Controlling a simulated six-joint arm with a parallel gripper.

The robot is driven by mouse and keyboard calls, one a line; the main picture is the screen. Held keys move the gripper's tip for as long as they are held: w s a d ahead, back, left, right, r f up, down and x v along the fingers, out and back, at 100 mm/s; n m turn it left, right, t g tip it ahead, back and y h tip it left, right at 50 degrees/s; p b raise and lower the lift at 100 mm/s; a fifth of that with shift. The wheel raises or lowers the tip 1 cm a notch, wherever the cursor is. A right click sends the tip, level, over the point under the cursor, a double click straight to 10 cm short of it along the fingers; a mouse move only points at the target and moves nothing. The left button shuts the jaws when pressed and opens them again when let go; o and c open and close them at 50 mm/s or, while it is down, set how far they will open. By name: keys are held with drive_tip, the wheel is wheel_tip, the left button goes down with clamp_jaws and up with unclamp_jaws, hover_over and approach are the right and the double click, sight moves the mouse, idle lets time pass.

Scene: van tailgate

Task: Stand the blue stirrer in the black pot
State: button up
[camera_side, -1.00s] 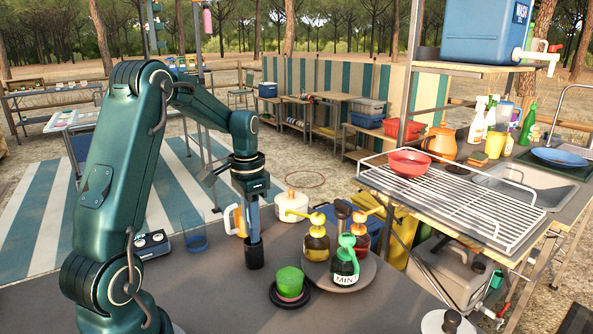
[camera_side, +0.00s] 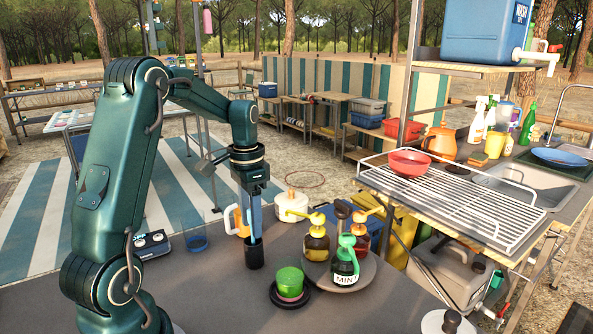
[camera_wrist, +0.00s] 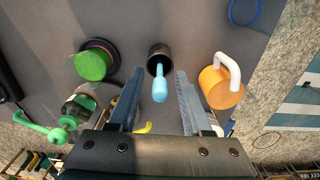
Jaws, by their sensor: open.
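The black pot (camera_side: 254,253) stands on the grey table below my gripper, and it shows in the wrist view (camera_wrist: 158,52). The blue stirrer (camera_side: 253,218) stands in the pot with its upper end sticking out above the rim. In the wrist view the stirrer (camera_wrist: 159,88) leans out of the pot's mouth toward the jaws. My gripper (camera_side: 254,205) is directly above the pot, pointing down. Its two fingers (camera_wrist: 157,80) are apart, one on each side of the stirrer, with visible gaps. The stirrer's lower end is hidden inside the pot.
An orange mug (camera_wrist: 220,82) stands close beside the pot. A green cup on a black saucer (camera_side: 290,297) is on the other side. A round tray (camera_side: 362,284) carries several pump bottles. Bare table lies in front.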

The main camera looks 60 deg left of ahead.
wheel_tip(320, 180, up, 10)
drive_tip(key=shift+f, duration=0.2)
drive_tip(key=shift+d+r, duration=0.3)
drive_tip(key=shift+r, duration=0.05)
drive_tip(key=s+d+f+t, duration=0.1)
drive_tip(key=s+d, duration=0.3)
drive_tip(key=d, duration=0.5)
drive_tip(key=s+d+f+t, duration=0.2)
drive_tip(key=s+d+t, duration=0.2)
drive_tip(key=d, duration=0.5)
drive_tip(key=shift+s+f+t, duration=0.2)
drive_tip(key=shift+s+t, duration=0.1)
drive_tip(key=shift+s, duration=0.5)
